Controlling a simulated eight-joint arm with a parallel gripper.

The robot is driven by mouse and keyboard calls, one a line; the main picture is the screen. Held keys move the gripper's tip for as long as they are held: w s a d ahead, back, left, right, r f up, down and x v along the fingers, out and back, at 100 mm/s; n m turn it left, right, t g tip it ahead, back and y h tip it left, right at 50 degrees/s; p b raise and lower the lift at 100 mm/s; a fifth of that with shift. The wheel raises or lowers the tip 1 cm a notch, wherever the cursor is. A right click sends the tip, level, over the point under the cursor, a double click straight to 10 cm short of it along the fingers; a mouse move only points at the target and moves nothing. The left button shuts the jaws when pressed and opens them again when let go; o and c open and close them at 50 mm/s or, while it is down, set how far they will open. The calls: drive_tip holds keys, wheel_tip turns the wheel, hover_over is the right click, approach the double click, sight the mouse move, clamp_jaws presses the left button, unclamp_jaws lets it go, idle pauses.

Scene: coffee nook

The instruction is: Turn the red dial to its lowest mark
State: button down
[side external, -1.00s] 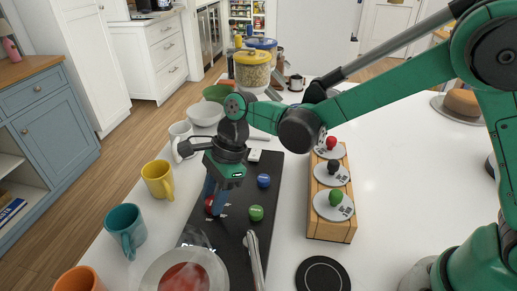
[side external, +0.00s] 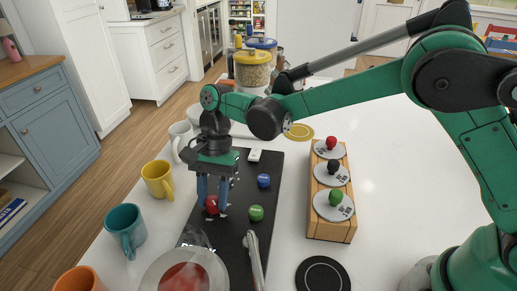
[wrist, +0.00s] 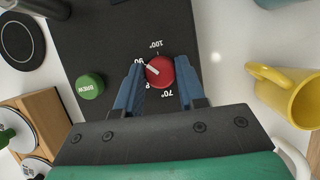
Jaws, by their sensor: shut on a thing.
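The red dial (side external: 212,205) sits on the left part of a black panel (side external: 232,232). In the wrist view the red dial (wrist: 160,72) has a white pointer line directed up-left, beside the mark that reads as 90. The marks 100° and 70° also show around it; another is partly hidden by a finger. My gripper (side external: 212,207) points down over the dial, with one blue finger on each side. In the wrist view my gripper (wrist: 160,86) is shut on the dial.
A green BREW knob (wrist: 90,86) and a blue knob (side external: 263,181) are on the panel nearby. A yellow mug (side external: 158,180) and teal mug (side external: 124,230) stand left. A wooden stand (side external: 330,226) with colored knobs is right. A clear-lidded bowl (side external: 160,272) is at the front.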

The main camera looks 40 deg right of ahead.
drive_tip(key=n+h, duration=0.1)
drive_tip(key=n, duration=0.2)
drive_tip(key=n+g+h, duration=0.1)
drive_tip(key=n, duration=0.3)
drive_tip(key=shift+w+a+g+h, duration=0.1)
drive_tip(key=shift+g+h, duration=0.2)
drive_tip(key=n+h, duration=0.1)
drive_tip(key=n, duration=0.2)
drive_tip(key=n+h, duration=0.1)
drive_tip(key=n, duration=0.2)
drive_tip(key=shift+a+n+h, duration=0.1)
drive_tip(key=shift+n+h, duration=0.2)
drive_tip(key=shift+n, duration=0.1)
drive_tip(key=n+t+h, duration=0.1)
drive_tip(key=n, duration=0.2)
drive_tip(key=n+t+h, duration=0.1)
drive_tip(key=n, duration=0.3)
drive_tip(key=shift+a, duration=0.15)
drive_tip(key=n+t, duration=0.1)
drive_tip(key=n, duration=0.2)
drive_tip(key=n+t, duration=0.1)
drive_tip(key=n, duration=0.2)
drive_tip(key=shift+s+n+t+h, duration=0.2)
drive_tip(key=shift+n+t+h, duration=0.1)
drive_tip(key=c, duration=0.5)
unclamp_jaws()
